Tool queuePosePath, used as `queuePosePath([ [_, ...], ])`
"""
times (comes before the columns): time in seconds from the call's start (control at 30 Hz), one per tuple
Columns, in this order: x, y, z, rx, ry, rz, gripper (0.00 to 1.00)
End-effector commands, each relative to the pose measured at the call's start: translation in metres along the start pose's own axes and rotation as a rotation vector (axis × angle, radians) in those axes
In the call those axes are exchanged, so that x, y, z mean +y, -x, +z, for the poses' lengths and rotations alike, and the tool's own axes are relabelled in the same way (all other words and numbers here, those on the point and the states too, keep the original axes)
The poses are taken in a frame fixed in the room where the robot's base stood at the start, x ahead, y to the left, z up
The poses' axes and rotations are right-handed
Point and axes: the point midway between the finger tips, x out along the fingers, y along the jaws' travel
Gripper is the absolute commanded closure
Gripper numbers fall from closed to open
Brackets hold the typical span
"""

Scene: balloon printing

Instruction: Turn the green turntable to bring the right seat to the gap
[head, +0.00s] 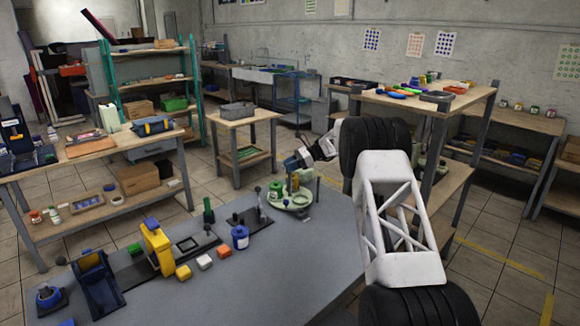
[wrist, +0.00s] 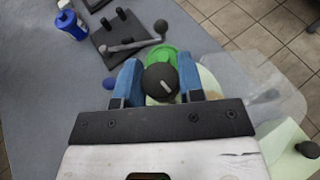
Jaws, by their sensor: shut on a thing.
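The turntable (head: 299,204) is a pale green disc at the far end of the grey table in the head view. Part of it shows beside the right finger in the wrist view (wrist: 210,84). My gripper (wrist: 160,77) is shut on a round black knob (wrist: 161,84) with a white mark, held between its blue fingers. A brighter green round part (wrist: 162,57) shows just beyond the knob. In the head view my gripper (head: 298,161) is over the turntable. The seats and the gap cannot be made out clearly; my fingers and the knob cover part of the disc.
A lever with a ball end (wrist: 160,27) stands on a dark plate close to my fingers. A blue bottle (head: 240,238) stands left of the turntable. A clear sheet (wrist: 262,90) lies right of my gripper.

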Motion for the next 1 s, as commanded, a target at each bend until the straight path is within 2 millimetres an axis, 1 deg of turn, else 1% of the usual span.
queuePosePath([
  [0.6, -0.0007, -0.0001, 0.0001, 0.001, 0.117, 0.282, 1.00],
  [1.0, -0.0003, 0.0001, 0.0000, 0.000, 0.165, 0.398, 1.00],
])
